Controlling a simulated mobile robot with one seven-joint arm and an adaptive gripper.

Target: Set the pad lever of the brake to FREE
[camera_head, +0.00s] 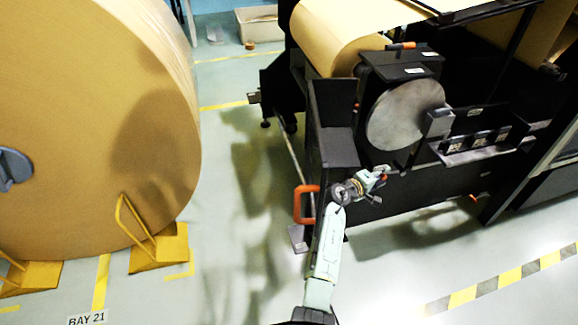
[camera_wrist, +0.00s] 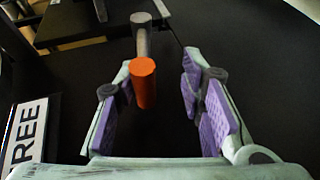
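The pad lever shows in the wrist view as a grey rod with an orange end (camera_wrist: 144,82). Its orange end lies between the two purple-padded fingers of my gripper (camera_wrist: 157,76). The fingers stand apart, with visible gaps on both sides of the lever, nearer the left finger. A white label reading FREE (camera_wrist: 25,132) is at the lower left of the wrist view. In the head view my gripper (camera_head: 376,183) is in front of the dark machine, below the brake's grey disc (camera_head: 405,114). The lever is mostly hidden there.
A large kraft roll (camera_head: 90,120) stands on the left, with yellow chocks (camera_head: 158,248) at its foot. An orange loop handle (camera_head: 306,204) is close beside my arm. A black upright panel (camera_head: 332,130) stands left of the brake. The floor at the front right is clear.

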